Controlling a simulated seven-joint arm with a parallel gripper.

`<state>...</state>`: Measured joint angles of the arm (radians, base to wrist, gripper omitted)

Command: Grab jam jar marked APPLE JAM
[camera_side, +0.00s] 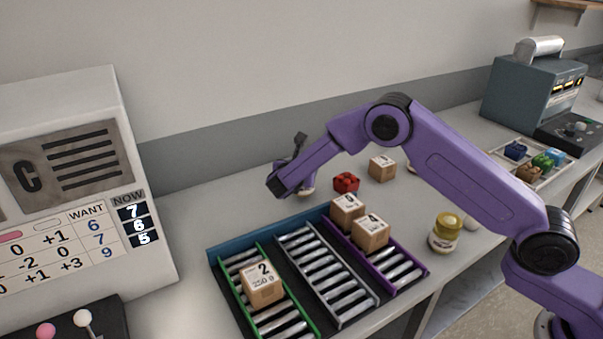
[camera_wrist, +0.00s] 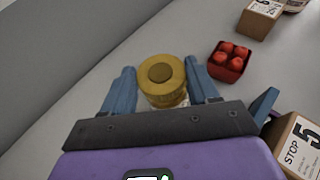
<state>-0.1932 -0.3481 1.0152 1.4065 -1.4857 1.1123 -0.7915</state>
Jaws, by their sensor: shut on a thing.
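A jar with a round gold-yellow lid (camera_wrist: 161,73) is between the blue fingers of my gripper (camera_wrist: 163,84) in the wrist view, and my gripper is shut on it. I see it from above, so its label is hidden. In the side view my gripper (camera_side: 299,180) is over the counter behind the roller tray, and it hides most of the held jar. A second jar (camera_side: 445,236) with a yellow lid stands upright right of the tray; its label is too small to read. I cannot tell which jar says APPLE JAM.
The roller tray (camera_side: 228,247) carries several cardboard boxes. A red punnet (camera_side: 346,182) and a small box (camera_side: 382,168) stand right of my gripper. A display panel (camera_side: 75,190) is at left. The counter just left of my gripper looks clear.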

